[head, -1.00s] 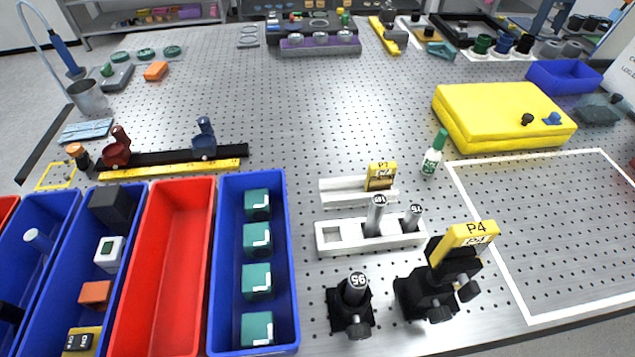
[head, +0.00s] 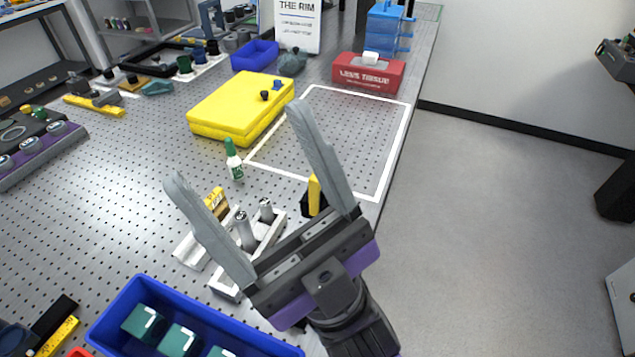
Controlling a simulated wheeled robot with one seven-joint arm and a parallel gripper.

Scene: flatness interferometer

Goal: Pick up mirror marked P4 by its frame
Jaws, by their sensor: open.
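The mirror marked P4 (head: 314,195) shows only as a strip of its yellow frame and a bit of its black mount, near the right edge of the table. My gripper's finger and body hide the rest, and its label cannot be read now. My gripper (head: 233,143) is open and empty, with its two long grey fingers spread wide and pointing away from me. The yellow frame shows beside the right finger, between the two fingers in the picture. I cannot tell whether the finger touches it.
A white rack (head: 270,240) with posts and another yellow-framed piece (head: 216,203) stand left of the mirror. A blue bin (head: 120,308) is at front left. The white-outlined area (head: 345,135) is clear.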

